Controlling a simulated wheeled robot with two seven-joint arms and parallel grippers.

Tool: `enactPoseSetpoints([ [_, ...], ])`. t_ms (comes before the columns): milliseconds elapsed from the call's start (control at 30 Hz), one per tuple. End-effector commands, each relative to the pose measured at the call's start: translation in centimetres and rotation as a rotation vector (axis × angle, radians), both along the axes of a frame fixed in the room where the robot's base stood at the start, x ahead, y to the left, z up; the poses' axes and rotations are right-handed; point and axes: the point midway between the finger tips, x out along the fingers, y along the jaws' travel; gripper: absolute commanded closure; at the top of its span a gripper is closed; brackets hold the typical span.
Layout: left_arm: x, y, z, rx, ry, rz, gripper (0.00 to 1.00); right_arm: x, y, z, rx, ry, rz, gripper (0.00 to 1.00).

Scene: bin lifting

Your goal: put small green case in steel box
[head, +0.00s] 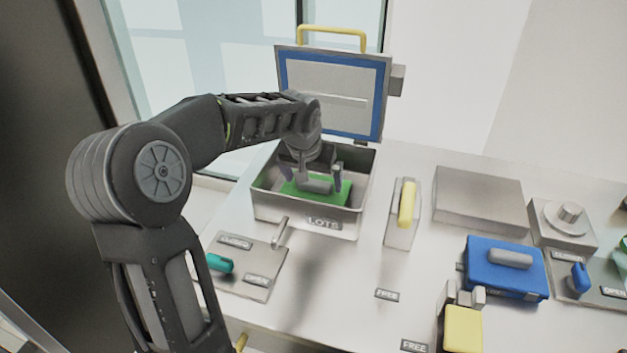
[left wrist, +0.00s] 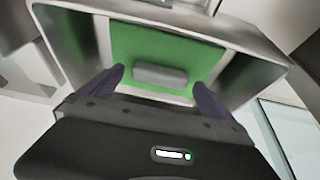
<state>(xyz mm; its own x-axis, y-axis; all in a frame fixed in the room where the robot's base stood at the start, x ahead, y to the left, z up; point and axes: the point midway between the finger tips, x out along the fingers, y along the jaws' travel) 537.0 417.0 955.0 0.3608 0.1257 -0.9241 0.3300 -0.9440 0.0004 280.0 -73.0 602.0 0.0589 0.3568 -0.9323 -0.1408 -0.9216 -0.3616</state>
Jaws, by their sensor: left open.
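The small green case (head: 342,193) lies inside the open steel box (head: 331,228) at the back of the counter. In the left wrist view the green case (left wrist: 165,50) shows a grey handle (left wrist: 159,75) on its top. My left gripper (head: 313,180) reaches down into the box over the case. Its two fingers (left wrist: 161,84) are spread apart on either side of the handle, with gaps to it. The steel box's lid (head: 330,95), with a blue border and yellow handle, stands upright behind it. My right gripper is out of view.
A panel with a teal lever (head: 219,263) stands in front of the box. To the right are a yellow-handled block (head: 406,205), a flat steel block (head: 478,199), a blue case (head: 500,277) and a yellow block (head: 463,330). Bare counter lies in front.

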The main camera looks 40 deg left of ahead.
Motion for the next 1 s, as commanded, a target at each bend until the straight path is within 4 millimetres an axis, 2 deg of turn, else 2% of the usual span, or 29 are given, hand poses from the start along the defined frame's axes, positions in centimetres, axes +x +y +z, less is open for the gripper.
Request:
enactPoseSetpoints([
  [500,-3.4,-1.2,9.0,0.001,-0.003,0.001,0.00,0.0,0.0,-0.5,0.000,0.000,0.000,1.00],
  [667,-3.9,-1.4,10.0,0.000,0.000,-0.001,0.00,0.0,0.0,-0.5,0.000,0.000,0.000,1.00],
  [1000,-4.0,-1.4,10.1,-0.001,0.000,-0.001,0.00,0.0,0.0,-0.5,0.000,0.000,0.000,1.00],
])
